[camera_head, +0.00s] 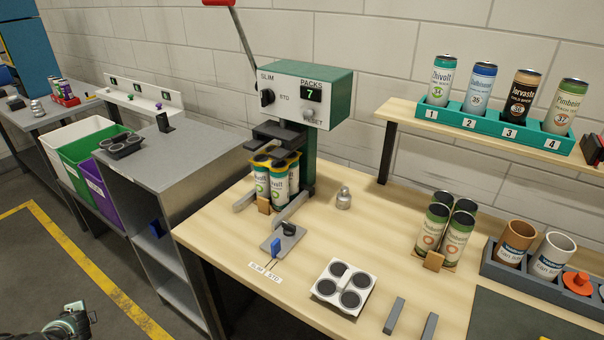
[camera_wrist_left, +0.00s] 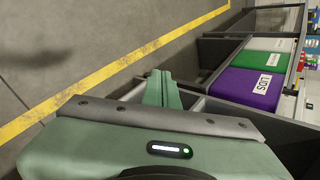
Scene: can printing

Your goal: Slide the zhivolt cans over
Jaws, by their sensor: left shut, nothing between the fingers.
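A pack of zhivolt cans (camera_head: 279,187), white and green with a yellow holder around their tops, stands upright under the head of the green press (camera_head: 323,85), between two grey rails (camera_head: 292,208). A single zhivolt can (camera_head: 441,80) stands on the shelf in slot 1 of the teal rack (camera_head: 480,122). My left gripper (camera_wrist_left: 160,88) is shut and empty, over the floor beside the grey cabinet, well away from the cans. In the head view only part of my left arm shows at the bottom left. My right gripper is out of view.
Several green-brown cans (camera_head: 459,237) stand right of the press with a tan block. A white four-ring holder (camera_head: 343,287), grey bars (camera_head: 394,315) and a blue-handled slider (camera_head: 276,246) lie on the wooden table. White, green and purple bins (camera_wrist_left: 250,88) stand left.

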